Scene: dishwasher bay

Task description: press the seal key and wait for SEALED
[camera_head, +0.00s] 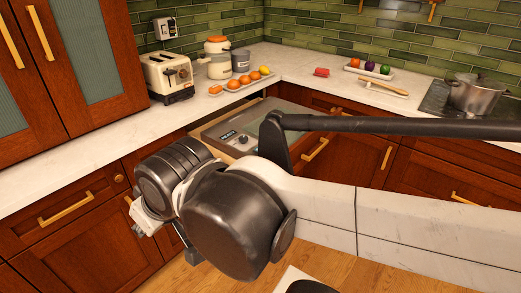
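A grey appliance with a flat top and a front panel (262,122) sits in a pulled-out drawer (206,131) at the corner counter. The panel has a small dark label or display (228,135) and a dark knob or button (243,139). The lettering is too small to read, and I cannot single out the seal key. My arm crosses in front and covers the panel's right part. The end of my arm, with what shows of my gripper (146,216), is low and left of the drawer, apart from the panel. Its fingers are mostly hidden behind the wrist.
A toaster (168,77) stands on the left counter. A pot (475,95) sits on the hob at right. Wooden cabinets (75,220) line the front below.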

